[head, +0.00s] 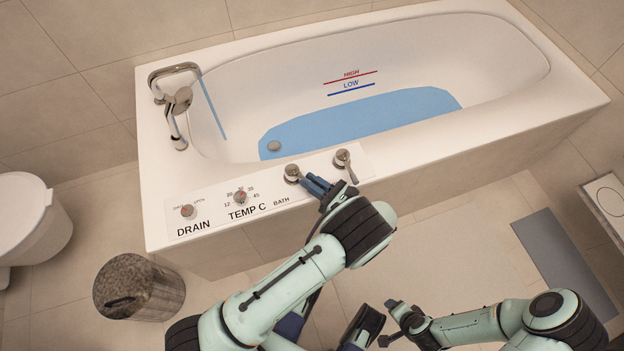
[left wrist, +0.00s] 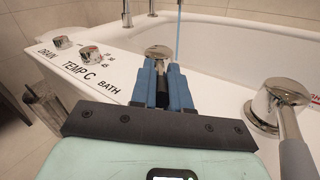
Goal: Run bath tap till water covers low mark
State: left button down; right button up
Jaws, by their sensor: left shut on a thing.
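My left gripper (head: 318,186) is shut on the bath tap handle (head: 293,174), beside the BATH label on the tub's front rim. In the left wrist view the blue fingers (left wrist: 162,88) close around the chrome handle (left wrist: 158,52). A thin blue stream falls from the spout (head: 174,71) into the white tub (head: 590,98). Blue water (head: 350,121) covers part of the tub floor. Its far edge lies a little below the blue LOW line (head: 351,89); the red HIGH line (head: 350,78) is above that. My right gripper (head: 388,321) is apart from the tub, fingers spread and empty.
A second chrome lever (head: 345,162) stands close right of the bath handle. The TEMP C knob (head: 240,197) and DRAIN knob (head: 188,211) are to the left. A stone-look bin (head: 140,290), a toilet (head: 30,225) and a grey mat (head: 565,265) stand around. Floor before the tub is clear.

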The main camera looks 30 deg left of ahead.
pick_arm(q)
jog(key=c, duration=1.1)
grip_release()
jog(key=s+d, duration=0.2)
jog(key=d, duration=1.1)
jog(key=shift+s+p, duration=0.25)
jog(key=shift+p, duration=0.1)
jog(key=shift+d, duration=0.1)
